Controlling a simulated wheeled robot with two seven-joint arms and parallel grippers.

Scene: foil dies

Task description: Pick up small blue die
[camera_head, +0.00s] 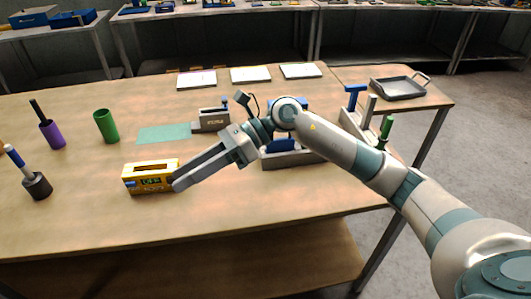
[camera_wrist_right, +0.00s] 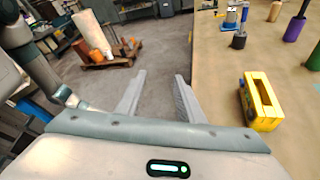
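No blue piece is clearly a small die. A dark blue piece (camera_head: 281,146) sits in or behind a grey holder (camera_head: 290,159), partly hidden by my right arm. Another blue part (camera_head: 355,91) tops an upright tool at the right of the table. My right gripper (camera_head: 179,178) comes in from the right, over the table beside the right end of a yellow box (camera_head: 150,188). In the right wrist view its fingers (camera_wrist_right: 158,85) are apart with nothing between them, and the yellow box (camera_wrist_right: 262,118) is to their right. My left gripper is not in view.
A green cup (camera_head: 106,126), a purple cup (camera_head: 52,134) and a dark pot (camera_head: 37,186) with a blue-handled tool stand at left. A teal mat (camera_head: 163,133) lies behind the box. A grey tray (camera_head: 399,89) is at back right. The table front is clear.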

